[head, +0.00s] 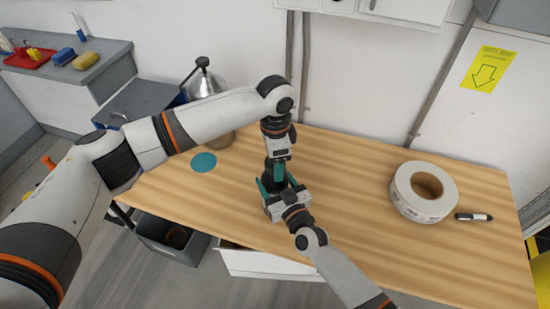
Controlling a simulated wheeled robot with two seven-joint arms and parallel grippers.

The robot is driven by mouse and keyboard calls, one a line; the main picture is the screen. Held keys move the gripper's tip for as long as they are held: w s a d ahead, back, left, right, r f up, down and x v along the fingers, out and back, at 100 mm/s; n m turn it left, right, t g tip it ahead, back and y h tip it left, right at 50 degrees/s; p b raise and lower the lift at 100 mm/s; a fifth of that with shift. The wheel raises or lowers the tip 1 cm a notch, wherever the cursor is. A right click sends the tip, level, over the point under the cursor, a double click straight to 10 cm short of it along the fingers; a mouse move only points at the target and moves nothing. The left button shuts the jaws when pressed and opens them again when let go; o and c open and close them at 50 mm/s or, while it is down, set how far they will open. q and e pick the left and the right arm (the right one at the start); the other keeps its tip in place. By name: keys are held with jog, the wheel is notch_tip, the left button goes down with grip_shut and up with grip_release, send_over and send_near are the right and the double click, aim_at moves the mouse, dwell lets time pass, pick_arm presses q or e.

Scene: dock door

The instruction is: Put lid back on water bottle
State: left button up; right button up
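My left gripper (278,168) points down over the middle of the table, at the end of the arm from the left. My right gripper (277,186) comes up from the lower right and meets it there. Its teal fingers stand apart around a dark upright thing (268,174), which may be the water bottle. The grippers cover most of it, so I cannot tell whether either one grips it. I cannot make out the lid. A flat teal disc (203,162) lies on the table to the left; I cannot tell what it is.
The wooden table (345,220) has free room right of the grippers. A white tape roll (424,191) and a dark marker (473,216) lie at the right. A silver cone-shaped thing (205,84) stands behind my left arm. A grey bin (172,240) is below the front edge.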

pick_arm(q)
notch_tip(320, 180, up, 12)
dwell(0.4)
jog(key=shift+f, duration=0.1)
pick_arm(e)
jog(key=o, duration=2)
jog(key=shift+c, duration=0.2)
pick_arm(q)
jog(key=shift+f, duration=0.25)
pick_arm(e)
jog(key=v, duration=1.2)
